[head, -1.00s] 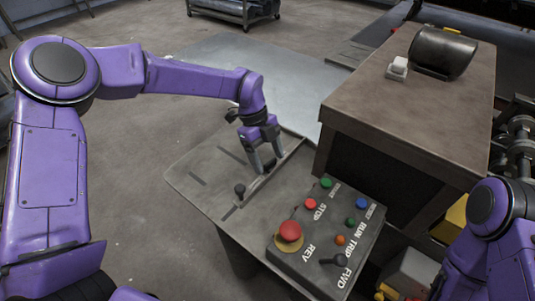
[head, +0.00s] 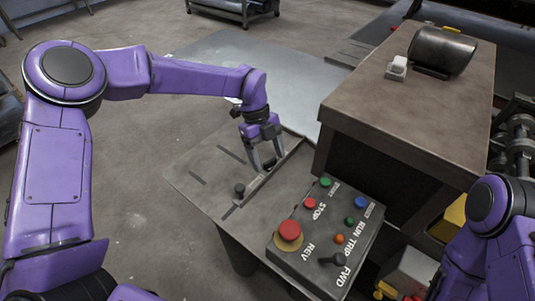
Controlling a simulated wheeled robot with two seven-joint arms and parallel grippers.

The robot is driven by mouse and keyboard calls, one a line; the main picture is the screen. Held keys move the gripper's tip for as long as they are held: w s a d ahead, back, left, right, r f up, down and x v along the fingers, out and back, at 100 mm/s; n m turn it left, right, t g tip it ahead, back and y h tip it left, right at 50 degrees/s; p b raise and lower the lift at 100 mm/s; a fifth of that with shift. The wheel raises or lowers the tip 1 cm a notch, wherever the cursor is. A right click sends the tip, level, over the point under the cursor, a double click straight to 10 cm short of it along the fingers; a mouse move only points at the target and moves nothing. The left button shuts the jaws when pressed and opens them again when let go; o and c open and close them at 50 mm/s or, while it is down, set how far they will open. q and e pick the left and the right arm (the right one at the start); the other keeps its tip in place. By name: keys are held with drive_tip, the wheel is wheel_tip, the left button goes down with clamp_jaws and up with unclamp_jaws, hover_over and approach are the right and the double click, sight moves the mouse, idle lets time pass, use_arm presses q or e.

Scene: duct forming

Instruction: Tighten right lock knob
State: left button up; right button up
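A dark lock knob (head: 239,189) stands upright at the near left end of a slotted bar (head: 258,186) on the grey machine table. My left gripper (head: 268,163) points down over the far right part of this bar. Its two grey fingers are spread apart, with a gap showing between them. The right lock knob is not clearly visible; the fingers and the small scale hide whatever is at their tips. My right arm shows at the lower right edge, but its gripper is out of view.
A control box (head: 325,236) with a red emergency button (head: 289,232) and several coloured buttons sits in front of the bar. A brown cabinet (head: 410,110) stands close to the right of my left gripper. A flat metal sheet (head: 250,75) lies behind.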

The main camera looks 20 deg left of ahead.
use_arm(q)
drive_tip(key=b+v, duration=0.2)
drive_tip(key=v, duration=0.8)
drive_tip(key=shift+r, duration=0.25)
